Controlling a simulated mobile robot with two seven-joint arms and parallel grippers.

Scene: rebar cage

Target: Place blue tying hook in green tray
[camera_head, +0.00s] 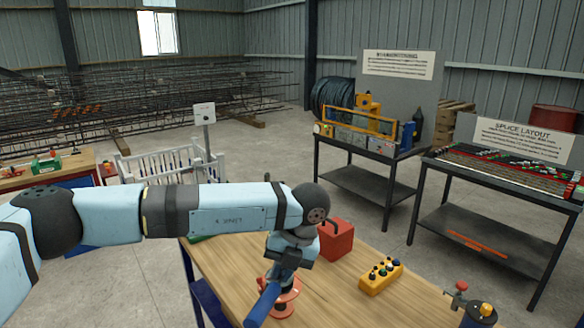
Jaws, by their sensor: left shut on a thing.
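My left arm reaches across the wooden table (225,275), and its gripper (277,277) points down over the tabletop. It is shut on a blue, rod-like thing, which looks like the blue tying hook (262,306). The hook slants down and to the left, in front of an orange-red round object (288,302). A small green sliver (201,237) shows at the table's far left edge under my arm. It may be part of the green tray; the rest is hidden. My right gripper is not in view.
A red box (336,240) stands just right of the gripper. A yellow block with several knobs (381,277) lies further right. A red-and-yellow knobbed item (472,301) is at the right corner. The table's left front is bare. Two dark workbenches stand behind.

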